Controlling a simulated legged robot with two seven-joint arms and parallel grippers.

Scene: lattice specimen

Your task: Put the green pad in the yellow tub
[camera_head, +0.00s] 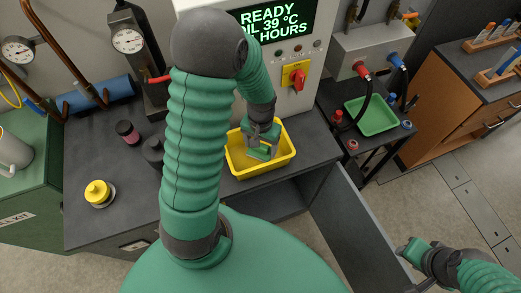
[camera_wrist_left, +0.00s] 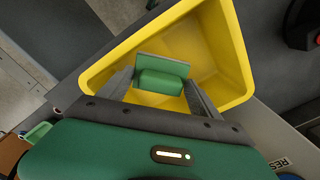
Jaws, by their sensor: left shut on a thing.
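The yellow tub (camera_head: 240,167) stands on the dark bench below the display panel. My left gripper (camera_head: 260,150) reaches down over it, its fingers within the tub's outline. In the left wrist view, the left gripper (camera_wrist_left: 160,88) is shut on the green pad (camera_wrist_left: 162,82), a block with a wider plate at its far edge. The pad is over the tub's inside (camera_wrist_left: 200,40); I cannot tell whether it touches the floor of the tub. My right gripper (camera_head: 409,250) is at the lower right, away from the tub; its fingers are too unclear to judge.
A yellow-topped round thing (camera_head: 98,192) and a dark jar (camera_head: 128,132) stand on the bench left of my arm. A green tray (camera_head: 372,117) lies on a dark stand at the right. A grey open door panel (camera_head: 350,215) hangs below the bench.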

